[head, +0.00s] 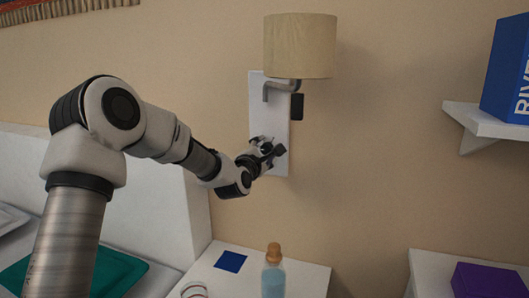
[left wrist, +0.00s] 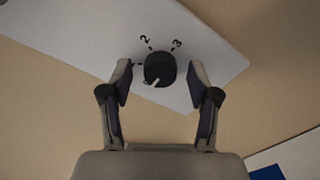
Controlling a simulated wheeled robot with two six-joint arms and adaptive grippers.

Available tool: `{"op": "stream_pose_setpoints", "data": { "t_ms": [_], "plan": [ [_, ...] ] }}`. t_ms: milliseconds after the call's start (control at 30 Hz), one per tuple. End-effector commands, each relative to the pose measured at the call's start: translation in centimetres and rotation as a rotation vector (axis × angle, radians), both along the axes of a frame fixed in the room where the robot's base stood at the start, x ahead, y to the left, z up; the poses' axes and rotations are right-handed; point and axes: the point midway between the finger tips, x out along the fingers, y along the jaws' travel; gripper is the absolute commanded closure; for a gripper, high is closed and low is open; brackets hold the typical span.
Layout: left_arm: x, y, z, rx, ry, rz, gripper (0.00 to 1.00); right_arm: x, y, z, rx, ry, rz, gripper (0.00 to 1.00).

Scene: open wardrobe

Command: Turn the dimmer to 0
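The dimmer knob (left wrist: 159,68) is a round black dial with a light pointer mark on its lower side in the left wrist view. The numerals 2 and 3 show on the white wall plate (left wrist: 205,40) beyond it. In the head view the plate (head: 256,105) hangs below a beige lamp shade (head: 300,46). My left gripper (head: 270,150) is at the lower part of the plate and hides the knob there. In the left wrist view my left gripper (left wrist: 162,80) is open, with one finger on each side of the knob and gaps between. My right gripper is not in view.
A small black box (head: 297,107) hangs beside the plate. Below stands a white table (head: 315,277) with a corked bottle (head: 273,275) and a blue square (head: 231,262). A wall shelf (head: 485,122) holds a blue box (head: 508,75) at right. The wall between plate and shelf is clear.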

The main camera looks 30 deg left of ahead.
Motion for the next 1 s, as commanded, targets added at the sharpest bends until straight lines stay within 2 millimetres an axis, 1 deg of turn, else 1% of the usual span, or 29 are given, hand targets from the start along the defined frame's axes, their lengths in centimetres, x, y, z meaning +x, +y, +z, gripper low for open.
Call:
{"op": "stream_pose_setpoints", "data": {
  "t_ms": [233,333,467,600,700,833,1000],
  "plan": [
    [-0.1,0.0,0.0,0.0,0.001,-0.001,0.39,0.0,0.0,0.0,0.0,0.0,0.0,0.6],
    [-1.0,-0.2,-0.1,0.0,0.002,-0.001,0.39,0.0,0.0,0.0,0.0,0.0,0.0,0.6],
    [-3.6,-0.9,0.0,-0.004,0.001,-0.001,0.39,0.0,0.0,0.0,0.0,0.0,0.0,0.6],
    [-7.3,-1.7,0.0,-0.006,0.0,-0.001,0.39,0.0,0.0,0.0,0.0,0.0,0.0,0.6],
    [-9.5,-2.3,0.0,-0.004,0.0,-0.002,0.39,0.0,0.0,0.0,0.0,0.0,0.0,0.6],
    [-11.3,-2.7,0.0,-0.003,0.0,-0.001,0.39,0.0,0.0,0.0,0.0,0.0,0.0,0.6],
    [-11.7,-2.8,-0.1,0.0,0.001,0.0,0.39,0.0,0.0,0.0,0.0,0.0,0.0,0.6]
  ]
}}
